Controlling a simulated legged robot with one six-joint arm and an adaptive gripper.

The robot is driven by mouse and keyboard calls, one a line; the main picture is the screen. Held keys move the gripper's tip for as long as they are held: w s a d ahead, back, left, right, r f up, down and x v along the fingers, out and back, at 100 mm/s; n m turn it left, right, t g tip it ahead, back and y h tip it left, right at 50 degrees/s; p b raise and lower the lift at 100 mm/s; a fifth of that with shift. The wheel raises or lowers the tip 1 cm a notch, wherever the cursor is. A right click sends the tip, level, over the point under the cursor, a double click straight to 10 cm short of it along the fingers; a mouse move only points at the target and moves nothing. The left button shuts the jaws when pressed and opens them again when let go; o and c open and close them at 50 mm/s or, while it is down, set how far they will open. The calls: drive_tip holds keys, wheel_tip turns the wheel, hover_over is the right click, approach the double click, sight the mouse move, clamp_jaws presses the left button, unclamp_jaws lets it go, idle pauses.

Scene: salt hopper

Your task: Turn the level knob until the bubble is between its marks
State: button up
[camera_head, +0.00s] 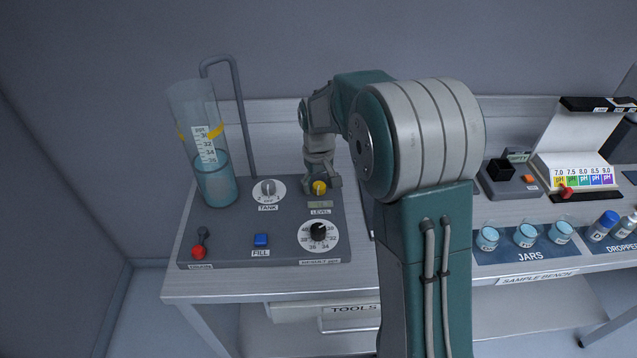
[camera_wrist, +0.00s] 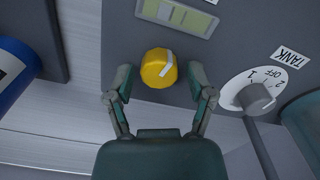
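The yellow level knob (camera_head: 319,187) is on the grey panel, above the LEVEL label. In the wrist view the knob (camera_wrist: 158,68) has a pale pointer line toward its upper right. The level vial (camera_wrist: 178,16) is a pale green window beside the knob; it also shows small in the head view (camera_head: 320,204). I cannot make out the bubble clearly against its marks. My gripper (camera_wrist: 163,79) has its two fingers apart, one on each side of the knob, with visible gaps. In the head view my gripper (camera_head: 321,182) is down at the knob.
The TANK knob (camera_head: 268,190) sits close left of the level knob. A tall clear cylinder (camera_head: 205,150) with blue liquid stands at the panel's left.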

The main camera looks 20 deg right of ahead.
sight(318, 185)
clamp_jaws()
drive_tip(key=shift+m, duration=1.3)
drive_tip(key=o, duration=0.5)
unclamp_jaws()
wheel_tip(318, 185, up, 12)
